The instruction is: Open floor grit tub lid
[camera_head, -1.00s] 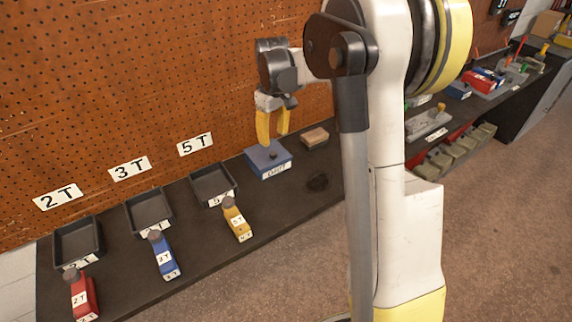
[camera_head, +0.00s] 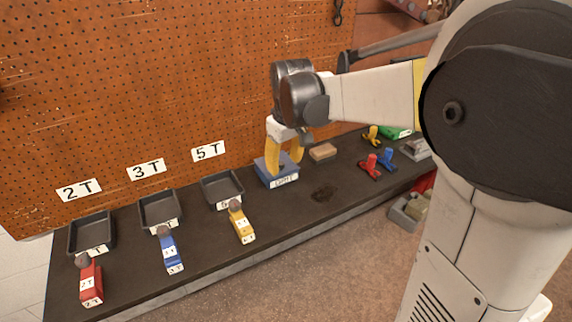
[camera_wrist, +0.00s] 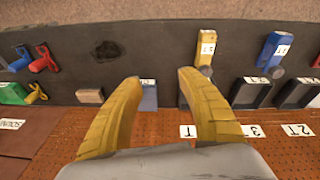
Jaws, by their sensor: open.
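The grit tub (camera_head: 284,181) is a small blue box with a white front label, on the dark bench against the pegboard. My gripper (camera_head: 284,166) has yellow fingers pointing down and spread apart, with the tips over the tub's top. The fingers hide much of the lid; whether they touch it I cannot tell. The lid looks closed. In the wrist view the blue tub (camera_wrist: 148,99) shows between the open fingers, nearer the left one, with nothing gripped.
A tan block (camera_head: 322,152) lies just right of the tub. Black trays (camera_head: 222,188) and red, blue and yellow (camera_head: 241,224) labelled pieces stand to the left. Red (camera_head: 370,167) and blue clamp-like items are further right. The bench front beside a dark stain (camera_head: 323,194) is clear.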

